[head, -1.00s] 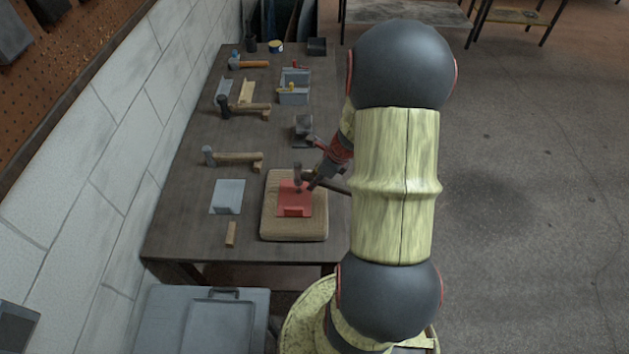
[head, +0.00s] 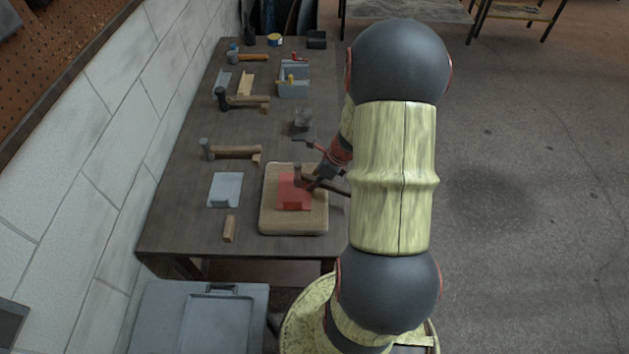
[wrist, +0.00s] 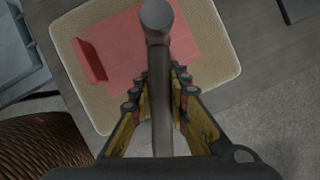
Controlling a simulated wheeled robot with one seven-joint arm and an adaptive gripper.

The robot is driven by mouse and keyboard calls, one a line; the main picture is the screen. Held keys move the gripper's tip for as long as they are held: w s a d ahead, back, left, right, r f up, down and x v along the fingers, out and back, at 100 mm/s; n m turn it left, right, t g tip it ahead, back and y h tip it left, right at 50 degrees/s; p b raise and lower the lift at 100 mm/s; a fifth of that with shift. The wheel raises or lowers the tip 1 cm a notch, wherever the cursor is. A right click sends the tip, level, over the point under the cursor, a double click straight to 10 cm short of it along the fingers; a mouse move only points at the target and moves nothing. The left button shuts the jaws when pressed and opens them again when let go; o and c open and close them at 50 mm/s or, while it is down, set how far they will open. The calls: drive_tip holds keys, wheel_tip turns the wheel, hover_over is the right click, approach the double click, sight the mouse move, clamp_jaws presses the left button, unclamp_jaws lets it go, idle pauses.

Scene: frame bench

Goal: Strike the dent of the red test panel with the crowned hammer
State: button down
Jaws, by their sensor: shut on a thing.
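My gripper (head: 318,181) is shut on the wooden-handled hammer (head: 297,172) above the right side of the panel. In the wrist view the handle runs between the two fingers (wrist: 160,90), and the round grey head (wrist: 157,14) points away from me. The red test panel (head: 293,198) lies on a tan pad (head: 275,222), with a raised flap at its near edge. In the wrist view the hammer covers part of the red panel (wrist: 118,40). The head overlaps the panel's far edge in the head view; I cannot tell whether they touch. I cannot make out the dent.
Other hammers lie to the left and farther back, the nearest one (head: 230,151) on wooden rests. A grey panel (head: 225,189) and a small wood block (head: 230,229) lie left of the pad. A grey tool tray (head: 293,86) stands farther back. A wall runs along the left.

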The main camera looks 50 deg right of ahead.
sight(312, 177)
wheel_tip(312, 177, up, 8)
drive_tip(key=p, duration=0.7)
drive_tip(key=shift+f, duration=0.15)
drive_tip(key=shift+f, duration=0.1)
drive_tip(key=shift+f+b, duration=1.15)
drive_tip(key=shift+f, duration=0.3)
wheel_tip(312, 177, down, 5)
drive_tip(key=b, duration=0.3)
drive_tip(key=shift+r+b, duration=0.1)
drive_tip(key=shift+b, duration=0.3)
wheel_tip(312, 177, up, 8)
drive_tip(key=p, duration=0.8)
drive_tip(key=shift+r, duration=0.15)
